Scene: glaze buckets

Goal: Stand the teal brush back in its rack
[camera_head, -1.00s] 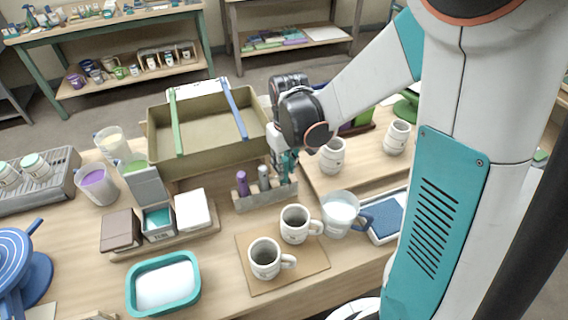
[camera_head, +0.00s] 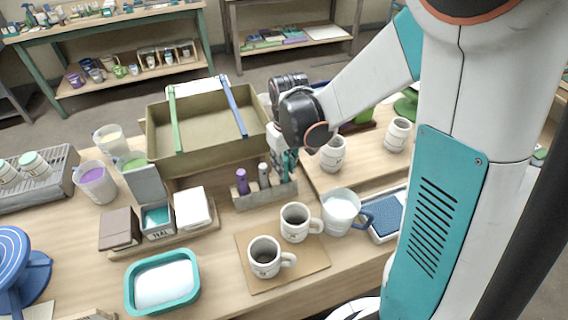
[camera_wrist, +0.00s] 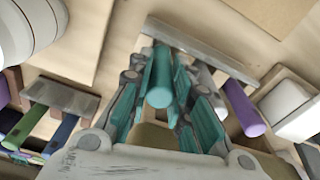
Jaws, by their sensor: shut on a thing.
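My gripper (camera_head: 287,165) is shut on the teal brush (camera_wrist: 160,82), whose round handle end shows between the teal-padded fingers in the wrist view. The grey rack (camera_head: 264,196) stands on the table, and also shows in the wrist view (camera_wrist: 205,47). The gripper is over the rack's right end in the head view, with the brush roughly upright. The brush's lower end meets the rack's line in the wrist view; I cannot tell whether it is inside a slot. A purple brush (camera_head: 242,182) and a grey brush (camera_head: 264,174) stand in the rack.
A big olive basin (camera_head: 190,160) with a green and a blue stick across it is behind the rack. Two mugs (camera_head: 265,262) on a board stand in front. A white pitcher (camera_head: 340,213) and another mug (camera_head: 333,158) are to the right.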

